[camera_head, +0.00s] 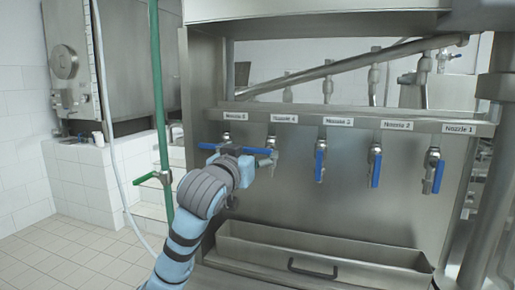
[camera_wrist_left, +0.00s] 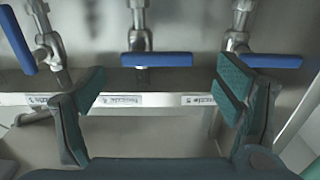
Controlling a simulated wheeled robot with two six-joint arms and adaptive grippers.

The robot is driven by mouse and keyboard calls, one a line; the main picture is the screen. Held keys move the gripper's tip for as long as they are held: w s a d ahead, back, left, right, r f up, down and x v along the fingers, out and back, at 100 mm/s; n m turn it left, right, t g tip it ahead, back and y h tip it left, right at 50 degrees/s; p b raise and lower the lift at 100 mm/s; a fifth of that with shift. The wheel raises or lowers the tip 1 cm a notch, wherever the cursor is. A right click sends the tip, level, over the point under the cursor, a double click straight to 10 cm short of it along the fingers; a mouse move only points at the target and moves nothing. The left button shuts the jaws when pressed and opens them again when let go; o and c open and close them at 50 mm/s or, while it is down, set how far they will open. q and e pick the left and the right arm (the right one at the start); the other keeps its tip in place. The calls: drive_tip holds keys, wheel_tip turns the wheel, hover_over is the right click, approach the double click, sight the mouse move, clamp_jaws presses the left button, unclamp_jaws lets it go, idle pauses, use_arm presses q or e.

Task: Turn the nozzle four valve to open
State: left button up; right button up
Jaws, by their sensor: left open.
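The nozzle four valve has a blue lever (camera_wrist_left: 158,59) that lies level in the left wrist view, on a metal body (camera_wrist_left: 139,40). In the head view its body (camera_head: 273,142) shows, and the lever points left, partly behind my gripper. My left gripper (camera_head: 250,159) is in front of the nozzle four and five valves. Its fingers are open in the left wrist view (camera_wrist_left: 163,88), with the lever between them in the picture, apart from both. I cannot tell the depth gap. My right gripper is in neither view.
The nozzle five lever (camera_wrist_left: 272,60) is also level, close to one fingertip in the picture. The nozzle three (camera_head: 319,165), nozzle two (camera_head: 376,170) and nozzle one (camera_head: 439,176) levers hang down. A steel trough (camera_head: 315,252) is below. A green pipe (camera_head: 160,100) stands left.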

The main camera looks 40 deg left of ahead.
sight(257, 151)
use_arm(q)
drive_tip(key=x, duration=0.5)
drive_tip(key=shift+d+f, duration=0.1)
drive_tip(key=shift+d, duration=0.05)
drive_tip(key=shift+s, duration=0.2)
drive_tip(key=shift+w, duration=0.1)
drive_tip(key=c, duration=1.2)
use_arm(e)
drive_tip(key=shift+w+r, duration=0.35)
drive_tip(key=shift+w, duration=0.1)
